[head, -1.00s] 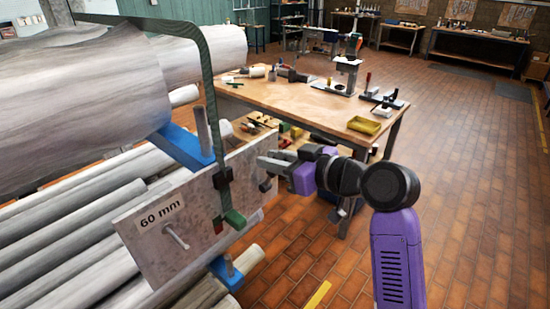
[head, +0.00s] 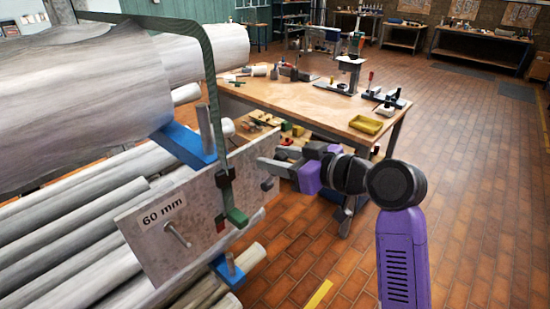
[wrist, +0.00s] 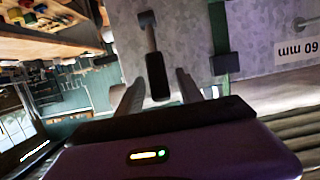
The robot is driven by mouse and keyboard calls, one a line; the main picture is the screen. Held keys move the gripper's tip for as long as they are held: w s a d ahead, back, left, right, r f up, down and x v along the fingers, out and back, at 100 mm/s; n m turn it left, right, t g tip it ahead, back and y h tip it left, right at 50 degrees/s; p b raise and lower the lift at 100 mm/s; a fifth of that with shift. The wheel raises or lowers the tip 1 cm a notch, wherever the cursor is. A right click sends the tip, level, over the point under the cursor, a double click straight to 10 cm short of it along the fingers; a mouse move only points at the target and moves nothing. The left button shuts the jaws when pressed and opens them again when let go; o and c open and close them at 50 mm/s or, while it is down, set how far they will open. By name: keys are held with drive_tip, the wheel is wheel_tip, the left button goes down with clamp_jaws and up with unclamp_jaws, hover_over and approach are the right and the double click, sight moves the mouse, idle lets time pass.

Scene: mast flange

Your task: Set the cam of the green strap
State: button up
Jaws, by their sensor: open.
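The green strap (head: 206,70) runs over the big grey log and down in front of the plate marked 60 mm (head: 148,228). A dark block (head: 223,178) sits on it, with a green end piece (head: 236,216) below. The strap and block also show in the wrist view (wrist: 218,30). Beside the strap there, a lever with a black grip (wrist: 157,78) sticks out toward my gripper, likely the cam lever. My gripper (head: 265,172) is open right of the strap. In the wrist view, its fingers (wrist: 160,84) lie on either side of the grip; contact cannot be told.
Grey logs (head: 60,225) are stacked at the left, with blue supports (head: 185,146) and posts near the plate. A wooden workbench (head: 310,105) with tools stands behind my gripper. The brick floor (head: 465,200) at the right is clear.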

drive_tip(key=b+v, duration=0.1)
drive_tip(key=v, duration=0.6)
drive_tip(key=shift+b, duration=0.3)
